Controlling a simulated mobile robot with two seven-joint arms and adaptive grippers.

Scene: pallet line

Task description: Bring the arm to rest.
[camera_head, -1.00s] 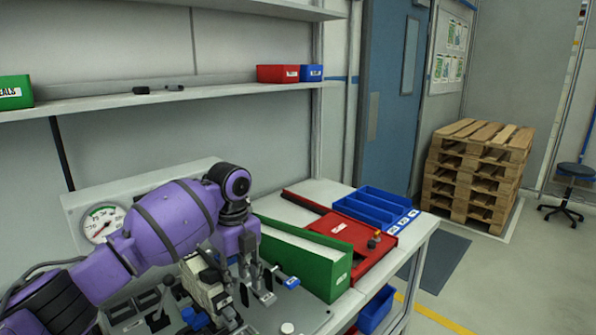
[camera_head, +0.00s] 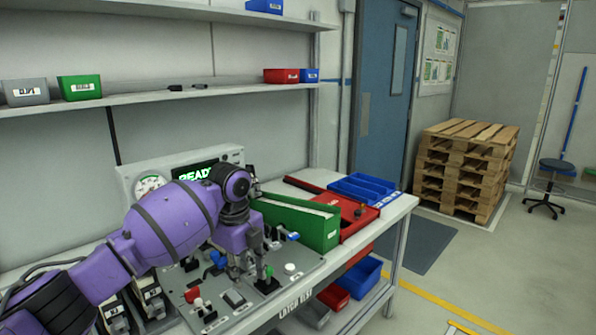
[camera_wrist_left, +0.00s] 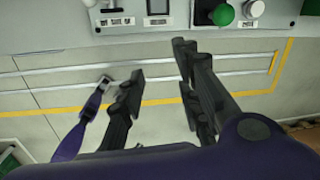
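My left arm (camera_head: 170,225) is purple and reaches in from the left over the control panel (camera_head: 215,320) on the bench. My left gripper (camera_head: 250,275) points down above the panel, among its switches and knobs. In the wrist view its fingers (camera_wrist_left: 158,75) are apart with nothing between them. Beyond them are the panel's front edge and the floor. A purple link with a grey end (camera_wrist_left: 85,120), apparently my right arm, shows at the left of the wrist view. Its fingers are too small to read. The right arm is outside the head view.
A green binder-like box (camera_head: 300,222), a red tray (camera_head: 345,213) and a blue divided bin (camera_head: 362,187) stand right of the panel. A gauge and a lit display (camera_head: 197,173) stand behind it. Shelves hang above. Floor is open right of the bench, before stacked pallets (camera_head: 465,165).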

